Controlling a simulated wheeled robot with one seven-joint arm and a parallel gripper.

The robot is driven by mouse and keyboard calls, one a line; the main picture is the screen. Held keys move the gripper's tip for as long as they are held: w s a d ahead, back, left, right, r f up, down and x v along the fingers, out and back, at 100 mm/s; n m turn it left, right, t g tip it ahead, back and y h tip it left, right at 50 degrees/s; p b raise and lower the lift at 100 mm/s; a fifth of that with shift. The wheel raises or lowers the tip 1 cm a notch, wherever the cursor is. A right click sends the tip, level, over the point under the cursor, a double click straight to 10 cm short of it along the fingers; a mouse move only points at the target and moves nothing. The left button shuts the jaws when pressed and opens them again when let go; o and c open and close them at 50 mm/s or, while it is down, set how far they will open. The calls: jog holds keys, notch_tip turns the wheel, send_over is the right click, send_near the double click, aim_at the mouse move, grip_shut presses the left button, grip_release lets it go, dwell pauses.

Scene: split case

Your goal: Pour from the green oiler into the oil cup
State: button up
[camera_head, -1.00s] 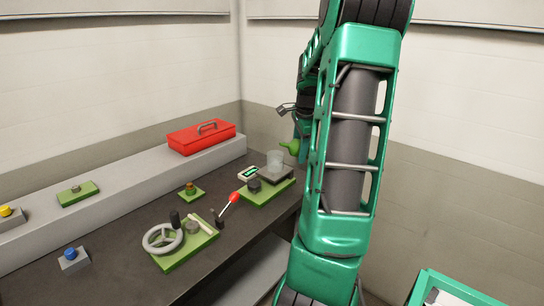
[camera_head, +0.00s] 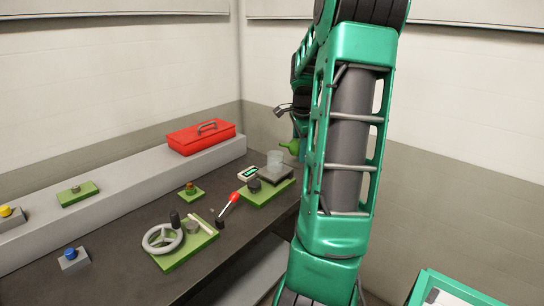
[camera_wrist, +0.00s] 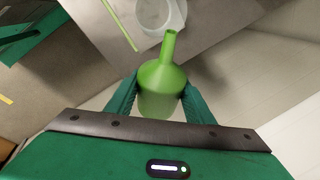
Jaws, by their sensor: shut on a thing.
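The green oiler (camera_wrist: 161,85) is between the two fingers of my gripper (camera_wrist: 158,90) in the wrist view. My gripper is shut on its body, and its narrow spout points toward the oil cup. In the wrist view the cup (camera_wrist: 178,12) is just beyond the spout tip. I see no stream of oil.
A green base with a dark knob (camera_head: 254,186), a small display (camera_head: 249,173) and a red-tipped lever (camera_head: 230,203) are left of the cup. A handwheel (camera_head: 162,239) is nearer. A red toolbox (camera_head: 201,137) sits on the raised ledge behind.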

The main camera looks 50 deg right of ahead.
aim_at(299, 140)
jog(key=shift+w+a+r+g+h, duration=0.2)
jog(key=shift+r+g+h, duration=0.2)
jog(key=shift+r+h, duration=0.2)
dwell(1.2)
jog(key=shift+r+n+g+h, duration=0.3)
jog(key=shift+r+g+h, duration=0.5)
jog(key=shift+h, duration=0.4)
dwell(1.7)
jog(key=shift+w+a+r+g+h, duration=0.15)
jog(key=shift+r+g+h, duration=0.15)
jog(key=shift+r+h, duration=0.35)
jog(key=shift+s+a+r+g+h, duration=0.15)
jog(key=shift+r+g+h, duration=0.15)
jog(key=shift+r+h, duration=0.35)
dwell(2.0)
